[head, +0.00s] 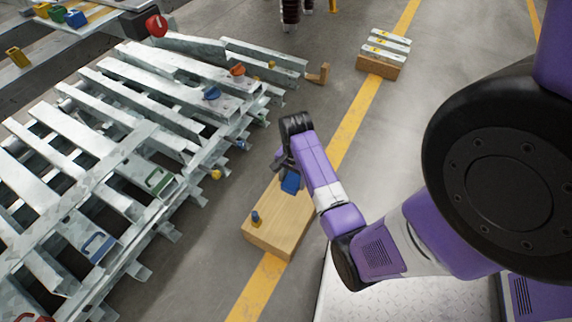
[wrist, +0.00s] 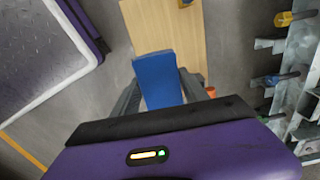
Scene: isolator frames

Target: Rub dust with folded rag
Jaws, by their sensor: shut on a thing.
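My gripper (head: 286,172) is shut on a blue folded rag (head: 291,182), above the far end of a pale wooden block (head: 285,240). In the wrist view the rag (wrist: 157,78) stands out between the two fingers and covers part of the wooden top (wrist: 168,25). I cannot tell whether the rag touches the wood. No dust can be made out on the bare wood.
Galvanised steel frames (head: 120,130) with coloured locks fill the left side. Another wooden block (head: 378,67) with metal bars lies farther back. Grey floor with a yellow line (head: 360,122) is clear between.

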